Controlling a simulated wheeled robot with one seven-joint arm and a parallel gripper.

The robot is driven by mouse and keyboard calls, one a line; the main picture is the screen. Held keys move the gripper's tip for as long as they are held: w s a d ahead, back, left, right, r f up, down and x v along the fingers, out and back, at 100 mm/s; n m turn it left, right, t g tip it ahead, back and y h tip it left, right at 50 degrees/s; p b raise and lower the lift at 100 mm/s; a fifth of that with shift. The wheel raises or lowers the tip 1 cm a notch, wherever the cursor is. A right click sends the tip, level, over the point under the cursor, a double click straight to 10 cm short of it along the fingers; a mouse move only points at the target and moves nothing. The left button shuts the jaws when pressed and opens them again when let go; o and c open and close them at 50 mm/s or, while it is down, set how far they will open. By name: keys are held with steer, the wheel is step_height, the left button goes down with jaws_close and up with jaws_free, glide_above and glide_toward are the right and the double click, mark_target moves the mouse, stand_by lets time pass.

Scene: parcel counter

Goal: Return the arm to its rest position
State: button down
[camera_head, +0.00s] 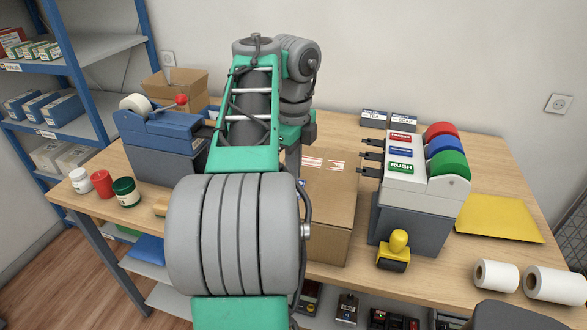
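My arm (250,150), green and grey, reaches forward over the counter (133,211) in the head view. Its far end bends down at the wrist (297,100), above the left side of a cardboard box (335,200). The box has a red-and-white label strip on top. My gripper is mostly hidden behind the arm, and its fingertips do not show. I cannot see whether it is open or shut, whether it holds anything, or whether it touches the box.
Left are a blue tape dispenser (160,135), several jars (102,183) and an open carton (176,86). Right are a label dispenser (412,165) with coloured rolls, a yellow-handled stamp (396,250), a yellow envelope (495,218) and paper rolls (497,276).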

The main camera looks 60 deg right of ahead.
steer(key=shift+f+b, duration=1.25)
steer(key=shift+f, duration=0.1)
step_height(320, 180, up, 8)
steer(key=p, duration=0.8)
